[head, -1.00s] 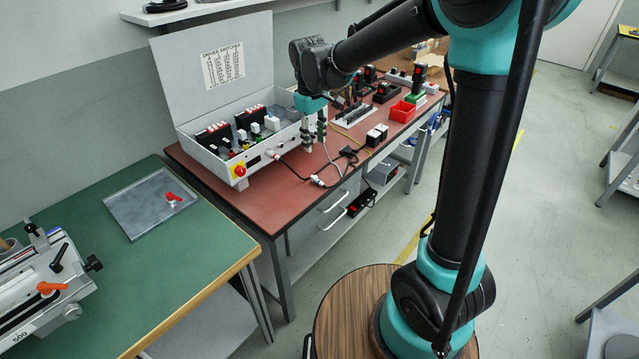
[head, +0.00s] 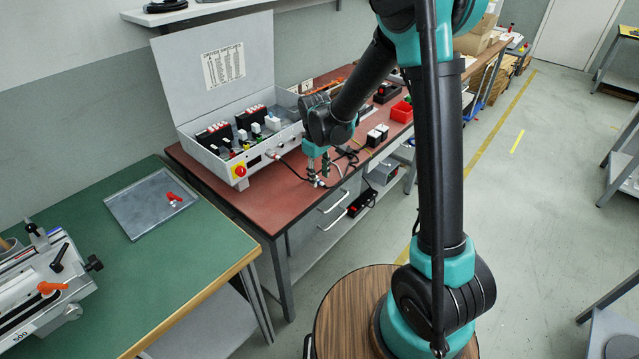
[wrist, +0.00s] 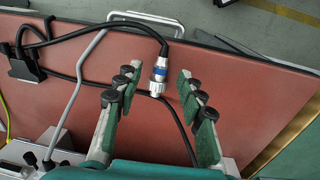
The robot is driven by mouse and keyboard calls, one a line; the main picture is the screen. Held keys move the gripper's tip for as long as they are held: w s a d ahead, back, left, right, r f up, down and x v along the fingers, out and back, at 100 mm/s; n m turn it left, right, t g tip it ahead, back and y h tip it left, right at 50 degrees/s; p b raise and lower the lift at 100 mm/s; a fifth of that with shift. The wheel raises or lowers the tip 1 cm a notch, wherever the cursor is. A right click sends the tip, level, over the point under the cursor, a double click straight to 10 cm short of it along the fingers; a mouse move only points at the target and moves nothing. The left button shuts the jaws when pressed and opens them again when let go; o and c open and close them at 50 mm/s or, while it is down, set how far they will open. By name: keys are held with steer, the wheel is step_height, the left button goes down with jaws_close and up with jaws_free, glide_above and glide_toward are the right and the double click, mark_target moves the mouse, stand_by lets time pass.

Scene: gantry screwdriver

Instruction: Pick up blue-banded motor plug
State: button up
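The blue-banded motor plug (wrist: 160,69) is a silver cylinder with a blue band and a black cable. It lies on the red-brown bench top, end to end with a ribbed silver connector (wrist: 156,89) that has its own black cable. My gripper (wrist: 158,78) is open, with a green-padded finger on each side of the plug and a visible gap to both. In the head view my gripper (head: 318,176) points down over the bench near its front edge; the plug is too small there to tell apart from the connector.
A grey control cabinet (head: 243,160) with open lid stands behind my gripper. A black cable holder (wrist: 24,66) and a looping grey cable (wrist: 82,80) lie left in the wrist view. A red bin (head: 401,112) and black-and-white blocks (head: 376,136) stand farther right. The bench's front edge is close.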

steer(key=shift+f, duration=0.8)
jaws_close()
steer(key=shift+r, duration=0.15)
